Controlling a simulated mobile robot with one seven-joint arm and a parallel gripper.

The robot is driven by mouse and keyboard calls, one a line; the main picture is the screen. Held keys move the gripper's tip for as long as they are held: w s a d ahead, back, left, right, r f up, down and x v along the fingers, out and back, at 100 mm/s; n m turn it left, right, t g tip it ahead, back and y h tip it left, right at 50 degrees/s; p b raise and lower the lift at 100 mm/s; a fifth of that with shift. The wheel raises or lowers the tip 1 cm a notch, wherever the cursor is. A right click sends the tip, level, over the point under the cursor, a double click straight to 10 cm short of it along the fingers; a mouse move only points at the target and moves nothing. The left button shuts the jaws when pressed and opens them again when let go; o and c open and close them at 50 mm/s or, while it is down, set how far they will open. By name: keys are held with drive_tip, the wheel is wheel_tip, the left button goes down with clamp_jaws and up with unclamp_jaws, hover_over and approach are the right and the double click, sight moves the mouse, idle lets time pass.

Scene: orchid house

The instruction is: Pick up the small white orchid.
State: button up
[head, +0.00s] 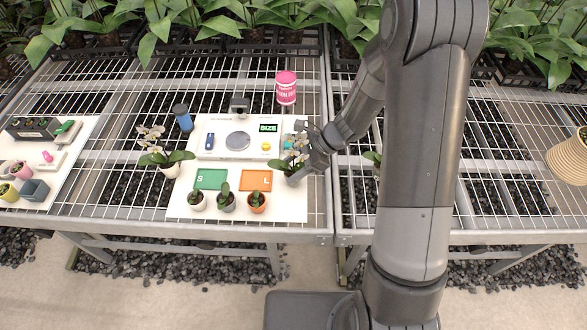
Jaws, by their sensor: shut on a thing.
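My gripper (308,163) is at the right edge of the white board. It is shut on a white-flowered orchid (291,164) in a grey pot (292,180). The gripper hides part of this plant, and I cannot tell whether the pot touches the board. A second white-flowered orchid (157,154) stands to the left in a white pot (170,169), beside the board's left edge.
The white board (180,208) has a green S mat (210,179), an orange L mat (256,181) and a station with a SIZE display (268,128). Three small potted plants (227,201) line its front. A pink tub (286,87) and blue bottle (183,118) stand behind.

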sight(285, 166)
drive_tip(key=shift+r, duration=0.55)
drive_tip(key=r, duration=0.3)
drive_tip(key=shift+d+r, duration=0.2)
drive_tip(key=shift+d, duration=0.2)
drive_tip(key=s+d+r, duration=0.2)
drive_tip(key=d+r, duration=0.4)
drive_tip(key=d, duration=0.5)
wheel_tip(285, 166, up, 12)
drive_tip(key=w+d+m+t, duration=0.2)
drive_tip(key=d+m+t, duration=0.35)
drive_tip(key=d, duration=1.85)
drive_tip(key=s+d+m+t+h, duration=0.1)
drive_tip(key=s+d+m, duration=0.25)
drive_tip(key=d, duration=0.65)
drive_tip(key=s+d+m+t+h, duration=0.1)
drive_tip(key=s+d+m+t, duration=0.1)
drive_tip(key=s+d, duration=0.5)
wheel_tip(285, 166, down, 11)
drive_tip(key=w+d, duration=0.2)
drive_tip(key=shift+w+a+f, duration=0.75)
drive_tip(key=shift+w+f, duration=1.05)
drive_tip(key=shift+f, duration=0.1)
drive_tip(key=shift+w+a+f, duration=0.8)
drive_tip(key=shift+w+f, duration=1.05)
drive_tip(key=shift+f, duration=0.05)
drive_tip(key=shift+w+a+f, duration=0.75)
drive_tip(key=shift+w+f, duration=1.05)
drive_tip(key=shift+f, duration=0.1)
